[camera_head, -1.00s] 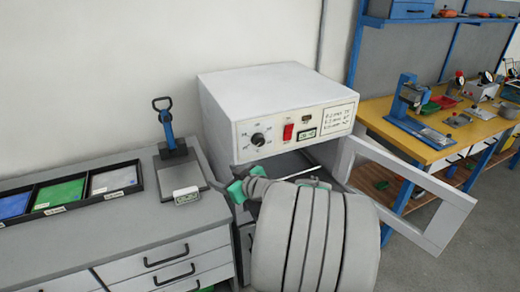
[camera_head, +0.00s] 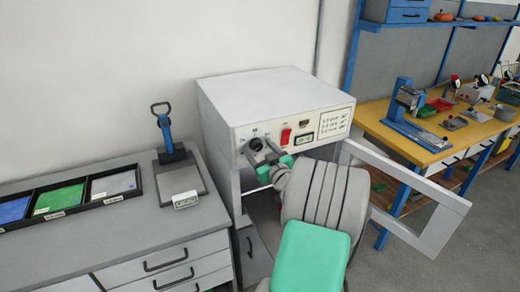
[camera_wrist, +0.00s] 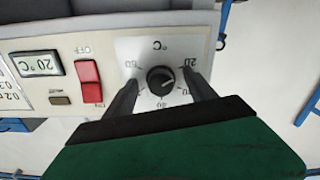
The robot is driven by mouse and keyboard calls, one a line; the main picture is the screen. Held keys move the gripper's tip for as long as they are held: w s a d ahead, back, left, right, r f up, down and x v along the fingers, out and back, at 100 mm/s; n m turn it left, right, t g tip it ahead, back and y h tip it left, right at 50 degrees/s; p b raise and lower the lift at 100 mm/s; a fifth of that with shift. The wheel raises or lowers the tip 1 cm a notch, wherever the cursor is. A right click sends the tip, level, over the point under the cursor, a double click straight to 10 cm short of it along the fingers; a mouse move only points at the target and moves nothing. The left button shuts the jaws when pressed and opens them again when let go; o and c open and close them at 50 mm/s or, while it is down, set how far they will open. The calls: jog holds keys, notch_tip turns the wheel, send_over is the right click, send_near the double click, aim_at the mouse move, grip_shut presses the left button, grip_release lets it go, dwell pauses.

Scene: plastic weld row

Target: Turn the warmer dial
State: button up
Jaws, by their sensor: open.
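The warmer (camera_head: 265,95) is a white box with a control panel on its front. Its round black dial (camera_wrist: 160,80) sits on a white scale plate marked in °C, upside down in the wrist view. In the head view the dial (camera_head: 256,145) is partly hidden by my gripper (camera_head: 262,155). In the wrist view my gripper (camera_wrist: 162,92) is open, with one finger on each side of the dial. Gaps show between the fingers and the knob. The panel also has a red switch (camera_wrist: 88,80) and a display (camera_wrist: 36,64) reading 20 °C.
The warmer's door (camera_head: 425,205) hangs open at the right. A grey cabinet (camera_head: 135,235) at the left carries a bin tray (camera_head: 142,190) and a scale (camera_head: 182,180). A yellow bench (camera_head: 385,128) with tools stands at the right.

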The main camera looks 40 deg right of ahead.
jog(key=shift+c, duration=0.6)
jog(key=c, duration=1.3)
